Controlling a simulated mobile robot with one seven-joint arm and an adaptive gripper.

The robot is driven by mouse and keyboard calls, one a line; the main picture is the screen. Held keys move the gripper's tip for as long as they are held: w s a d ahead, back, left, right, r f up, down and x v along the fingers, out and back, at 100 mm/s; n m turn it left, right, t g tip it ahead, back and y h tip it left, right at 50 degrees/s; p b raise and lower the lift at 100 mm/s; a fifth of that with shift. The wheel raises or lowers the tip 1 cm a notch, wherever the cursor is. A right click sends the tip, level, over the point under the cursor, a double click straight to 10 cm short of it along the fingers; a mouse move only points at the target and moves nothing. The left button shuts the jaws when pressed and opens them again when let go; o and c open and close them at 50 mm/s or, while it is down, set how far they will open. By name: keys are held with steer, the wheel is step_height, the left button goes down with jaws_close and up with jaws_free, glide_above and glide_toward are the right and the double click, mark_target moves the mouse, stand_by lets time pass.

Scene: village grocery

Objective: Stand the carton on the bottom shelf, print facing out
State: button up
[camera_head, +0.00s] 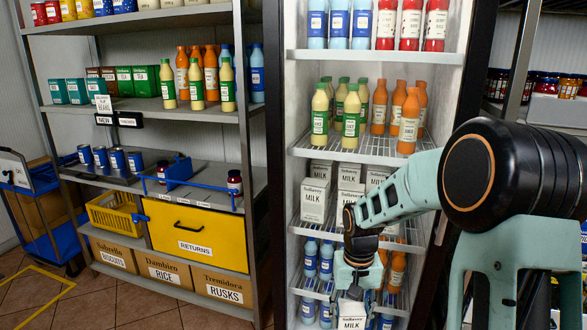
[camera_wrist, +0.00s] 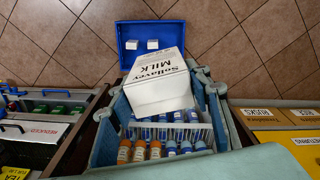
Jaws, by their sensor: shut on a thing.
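My gripper (camera_head: 354,292) is shut on a white milk carton (camera_head: 352,316) low in front of the open fridge. The carton's "MILK" print faces the head camera and its lower part is cut off by the frame. In the wrist view the carton (camera_wrist: 158,88) sits between the teal jaws, its print towards the side away from the bottles. A low wire shelf (camera_wrist: 178,125) with orange and blue-labelled bottles lies close beside it. I cannot tell whether the carton touches a shelf. The fridge's lowest level is mostly hidden by my gripper and the frame edge.
Similar milk cartons (camera_head: 316,200) stand on the middle fridge shelf. Blue bottles (camera_head: 310,258) and orange bottles (camera_head: 397,270) stand lower, on both sides of my gripper. A blue tray (camera_wrist: 128,58) with two small white items lies beyond the carton. A grocery rack (camera_head: 250,180) stands left.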

steer(key=s+r+p, duration=0.4)
steer(key=r+p, duration=1)
steer(key=shift+r, duration=0.15)
steer(key=shift+s, duration=0.1)
stand_by(1.0)
steer(key=shift+m, duration=0.6)
steer(key=w+f+b, duration=0.1)
steer(key=f+b, duration=0.2)
steer(key=f, duration=0.4)
steer(key=w+d+f+b, duration=0.1)
steer(key=w+f+b, duration=0.1)
steer(key=f+b, duration=0.2)
steer(key=w+d+f+b, duration=0.1)
steer(key=f+b, duration=0.3)
steer(key=f, duration=0.6)
steer(key=shift+w+d+f, duration=0.25)
steer(key=shift+w+f, duration=0.05)
steer(key=shift+w, duration=0.3)
step_height(320, 180, down, 55)
steer(key=s+m+b, duration=0.1)
steer(key=m+b, duration=0.1)
steer(key=b, duration=2.1)
steer(key=shift+a+f+m, duration=0.15)
steer(key=shift+a+m, duration=0.2)
steer(key=shift+m, duration=0.05)
